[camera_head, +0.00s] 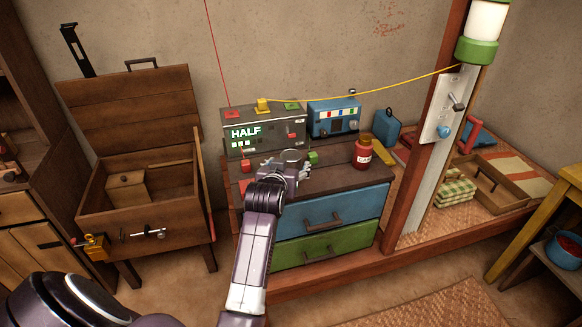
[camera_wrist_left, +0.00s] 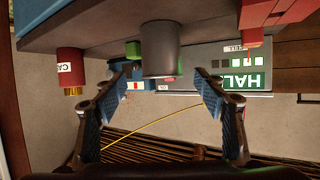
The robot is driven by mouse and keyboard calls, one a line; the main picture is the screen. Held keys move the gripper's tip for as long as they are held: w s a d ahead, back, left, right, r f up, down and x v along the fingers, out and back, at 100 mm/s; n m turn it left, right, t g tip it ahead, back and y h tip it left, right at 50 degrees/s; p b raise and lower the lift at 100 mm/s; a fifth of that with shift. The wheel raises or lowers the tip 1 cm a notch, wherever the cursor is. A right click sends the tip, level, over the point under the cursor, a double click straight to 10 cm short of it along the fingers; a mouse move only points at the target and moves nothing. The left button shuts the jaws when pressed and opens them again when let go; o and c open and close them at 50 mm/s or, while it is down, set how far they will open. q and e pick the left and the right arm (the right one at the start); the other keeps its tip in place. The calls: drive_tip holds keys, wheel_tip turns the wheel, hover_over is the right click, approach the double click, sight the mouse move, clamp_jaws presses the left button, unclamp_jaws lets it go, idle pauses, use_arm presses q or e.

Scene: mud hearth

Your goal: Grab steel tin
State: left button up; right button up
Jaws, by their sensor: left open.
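The steel tin (camera_wrist_left: 160,48) is a plain grey cylinder on the cabinet top. In the left wrist view, which is upside down, it shows at the top centre. My left gripper (camera_wrist_left: 161,82) is open, with one finger to each side of the tin's line. The fingertips show near the tin's edges; I cannot tell whether they reach around it. In the head view my left gripper (camera_head: 287,170) is low over the cabinet top and hides most of the tin (camera_head: 293,155). My right gripper is not in view.
A red jar (camera_head: 363,153) stands on the cabinet right of the gripper. A small green block (camera_head: 313,158) is close beside the tin. The grey HALF box (camera_head: 262,133) and a blue box (camera_head: 334,117) stand behind. A yellow wire (camera_head: 390,86) runs above.

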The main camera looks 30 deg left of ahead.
sight(293, 156)
use_arm(q)
drive_tip(key=x, duration=0.3)
drive_tip(key=p+x, duration=0.1)
drive_tip(key=x, duration=0.1)
drive_tip(key=shift+w+a+r, duration=0.15)
drive_tip(key=shift+a+r, duration=0.05)
drive_tip(key=shift+w+a+f, duration=0.25)
drive_tip(key=shift+w, duration=0.25)
drive_tip(key=c, duration=1.3)
